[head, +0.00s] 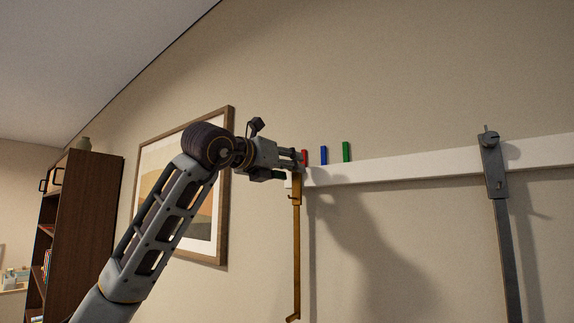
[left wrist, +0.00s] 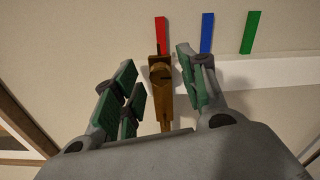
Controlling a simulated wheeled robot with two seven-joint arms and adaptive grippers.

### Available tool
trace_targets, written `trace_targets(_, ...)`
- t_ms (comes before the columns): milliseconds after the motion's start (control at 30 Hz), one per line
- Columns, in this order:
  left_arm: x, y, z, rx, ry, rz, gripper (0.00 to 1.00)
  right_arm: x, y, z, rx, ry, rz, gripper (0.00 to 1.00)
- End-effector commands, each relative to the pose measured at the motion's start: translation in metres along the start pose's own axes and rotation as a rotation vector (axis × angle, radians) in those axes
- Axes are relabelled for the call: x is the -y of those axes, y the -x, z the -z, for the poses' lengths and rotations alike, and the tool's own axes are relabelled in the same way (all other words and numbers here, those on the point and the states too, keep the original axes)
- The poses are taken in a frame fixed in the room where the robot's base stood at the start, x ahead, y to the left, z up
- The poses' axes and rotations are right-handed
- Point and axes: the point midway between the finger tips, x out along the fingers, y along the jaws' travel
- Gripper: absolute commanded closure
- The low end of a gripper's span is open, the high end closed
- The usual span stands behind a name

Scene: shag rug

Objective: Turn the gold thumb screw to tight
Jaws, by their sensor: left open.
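The gold thumb screw (left wrist: 160,72) shows in the left wrist view, on top of a gold hanging bracket (head: 297,245) at the left end of a white rail (head: 400,168). In the head view the screw is mostly hidden by my gripper. My left gripper (left wrist: 156,66) is open, with its green-padded fingers on either side of the screw. A gap shows on both sides, so I see no contact. Red (left wrist: 161,36), blue (left wrist: 207,31) and green (left wrist: 249,32) markers stand in a row behind the screw.
A grey bracket (head: 495,165) with its own screw hangs on the rail at the right. A framed picture (head: 215,245) hangs on the wall behind my left arm. A dark bookcase (head: 88,225) stands at the far left. The wall between the brackets is clear.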

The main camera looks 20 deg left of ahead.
Motion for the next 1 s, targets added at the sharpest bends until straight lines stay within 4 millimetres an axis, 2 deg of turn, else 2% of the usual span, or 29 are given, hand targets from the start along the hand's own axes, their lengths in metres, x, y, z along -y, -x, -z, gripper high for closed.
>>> trace_targets(200, 0.0, -0.0002, 0.0007, -0.001, 0.0, 0.0, 0.58, 0.0001, -0.0004, 0.0, 0.0, 0.0, 0.0, 0.6)
trace_targets(533, 0.0, -0.0001, 0.0007, -0.001, 0.0, 0.0, 0.99, 0.0001, -0.0005, -0.0001, 0.0, 0.0, 0.0, 0.6)
trace_targets(1000, 0.0, -0.0001, 0.002, -0.001, 0.05, 0.001, 1.0, 0.0004, -0.0097, -0.0011, 0.0, 0.0, 0.0, 0.6)
